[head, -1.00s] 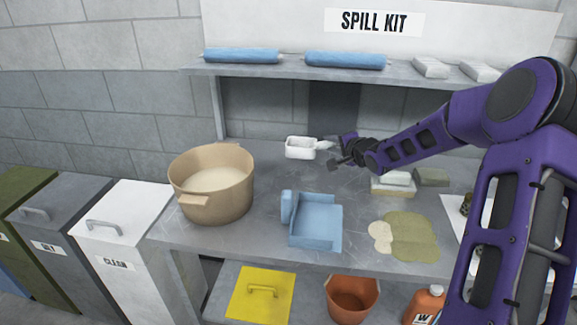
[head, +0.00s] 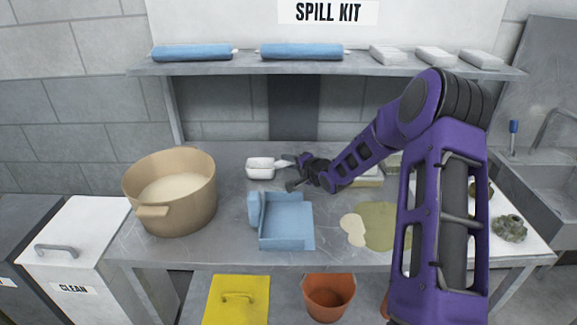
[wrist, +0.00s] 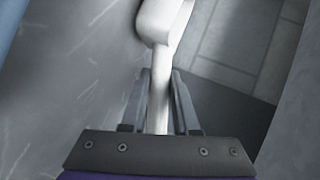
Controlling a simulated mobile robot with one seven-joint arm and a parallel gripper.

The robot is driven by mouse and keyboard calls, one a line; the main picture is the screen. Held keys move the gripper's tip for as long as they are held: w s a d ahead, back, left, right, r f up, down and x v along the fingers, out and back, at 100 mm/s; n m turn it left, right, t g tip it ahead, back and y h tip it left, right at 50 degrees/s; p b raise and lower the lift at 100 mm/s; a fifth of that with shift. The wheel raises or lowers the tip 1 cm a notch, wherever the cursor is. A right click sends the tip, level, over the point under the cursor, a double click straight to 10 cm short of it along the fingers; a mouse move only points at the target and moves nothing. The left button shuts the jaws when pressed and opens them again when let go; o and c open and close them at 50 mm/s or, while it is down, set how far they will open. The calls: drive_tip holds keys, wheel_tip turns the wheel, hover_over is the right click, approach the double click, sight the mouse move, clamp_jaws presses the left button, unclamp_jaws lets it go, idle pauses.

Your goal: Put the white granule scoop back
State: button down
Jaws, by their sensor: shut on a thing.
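The white scoop (head: 260,168) is in my gripper (head: 291,172), with its bowl pointing left in the head view. The gripper is shut on its handle, which runs between the fingers in the wrist view (wrist: 159,100). The scoop shows above the back of the steel bench, between the tan tub and my arm. The tan tub (head: 172,222) of pale granules stands at the left of the bench, to the left of the scoop and apart from it. Whether the scoop touches the bench is hard to tell.
A blue dustpan (head: 286,222) lies on the bench in front of the scoop. A greenish spill with a pale patch (head: 352,229) lies right of it. A shelf (head: 300,68) with blue rolls (head: 192,52) runs above the back. Clear bench lies between tub and dustpan.

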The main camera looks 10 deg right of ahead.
drive_tip(key=shift+f, duration=0.1)
drive_tip(key=shift+f, duration=0.15)
drive_tip(key=c, duration=0.7)
unclamp_jaws()
drive_tip(key=shift+o, duration=0.2)
drive_tip(key=shift+r, duration=0.25)
drive_tip(key=p+v, duration=0.1)
drive_tip(key=v, duration=1.1)
drive_tip(key=shift+f, duration=0.2)
